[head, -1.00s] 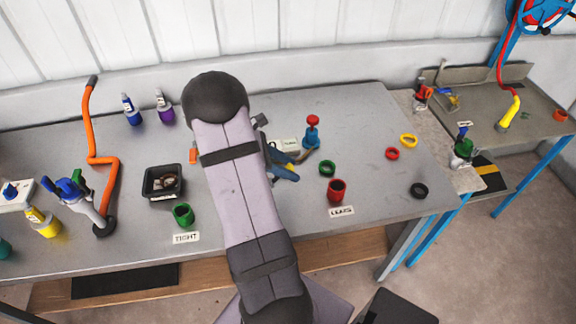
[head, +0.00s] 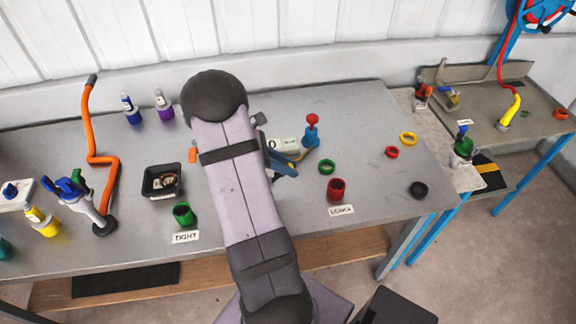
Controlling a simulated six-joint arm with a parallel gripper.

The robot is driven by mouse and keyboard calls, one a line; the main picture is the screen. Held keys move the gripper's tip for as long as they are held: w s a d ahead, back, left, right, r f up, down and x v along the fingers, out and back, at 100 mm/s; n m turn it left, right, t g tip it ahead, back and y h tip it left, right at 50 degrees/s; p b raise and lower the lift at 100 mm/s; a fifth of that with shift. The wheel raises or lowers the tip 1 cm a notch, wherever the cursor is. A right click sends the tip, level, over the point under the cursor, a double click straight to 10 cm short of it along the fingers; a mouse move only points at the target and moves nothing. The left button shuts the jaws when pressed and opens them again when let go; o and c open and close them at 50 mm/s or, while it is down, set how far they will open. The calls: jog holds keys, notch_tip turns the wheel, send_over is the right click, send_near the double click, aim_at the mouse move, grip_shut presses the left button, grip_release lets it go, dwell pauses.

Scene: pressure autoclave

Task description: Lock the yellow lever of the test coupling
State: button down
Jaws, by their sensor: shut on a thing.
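My arm runs up the middle of the head view and covers much of the bench behind it. My gripper is hidden behind the arm, so its fingers do not show. A blue fitting (head: 285,169) sticks out from behind the arm on its right side, with a little yellow near it. It may be part of the test coupling, but the yellow lever cannot be made out clearly. A white display or card (head: 284,144) with a dark "0" stands just behind it. A blue valve with a red knob (head: 311,132) stands just to the right.
A green cup (head: 184,215) stands by the TIGHT label, a red cup (head: 337,190) by the other label. A black tray (head: 148,192) and an orange bent pipe (head: 103,161) are left of my arm. Coloured rings lie at the right. The bench's front right is fairly clear.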

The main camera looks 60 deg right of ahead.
jog(key=shift+w+r, duration=0.25)
jog(key=shift+w+a+r, duration=0.3)
jog(key=shift+w+a, duration=0.15)
jog(key=shift+w+a+h, duration=0.2)
jog(key=shift+a+h, duration=0.05)
jog(key=shift+h, duration=0.05)
jog(key=shift+w+a+r+g+h+b, duration=0.15)
jog(key=shift+w+a+g+h+b, duration=0.4)
jog(key=shift+g+h, duration=0.35)
jog(key=shift+w+a+r, duration=0.1)
jog(key=shift+w+a, duration=0.45)
jog(key=shift+a, duration=0.15)
